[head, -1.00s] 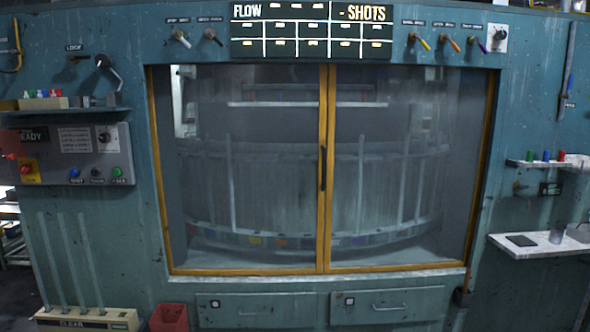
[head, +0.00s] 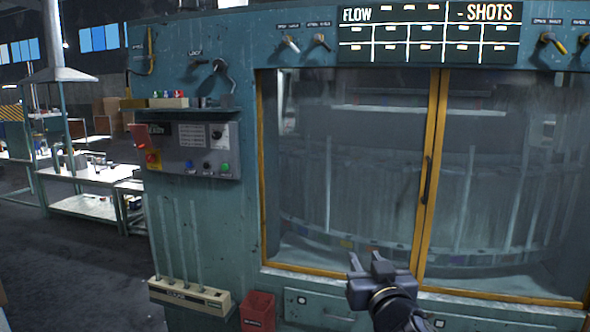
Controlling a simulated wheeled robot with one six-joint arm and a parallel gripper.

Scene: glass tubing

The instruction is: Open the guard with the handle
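The guard (head: 345,180) is a pair of yellow-framed clear panels on the front of the teal machine, and its two frames meet at the middle. The dark vertical handle (head: 427,180) sits on the middle frame, right of the picture's centre. My gripper (head: 368,260) is low in front of the left panel, below and to the left of the handle and apart from it. Its two dark fingers point up with a gap between them, and nothing shows in the gap.
A control panel (head: 193,150) with buttons juts out left of the guard. Below it are a beige rack (head: 190,297) with upright rods and a red bin (head: 258,310). Drawers (head: 320,310) lie under the guard. Open floor and a white table (head: 90,175) are at the far left.

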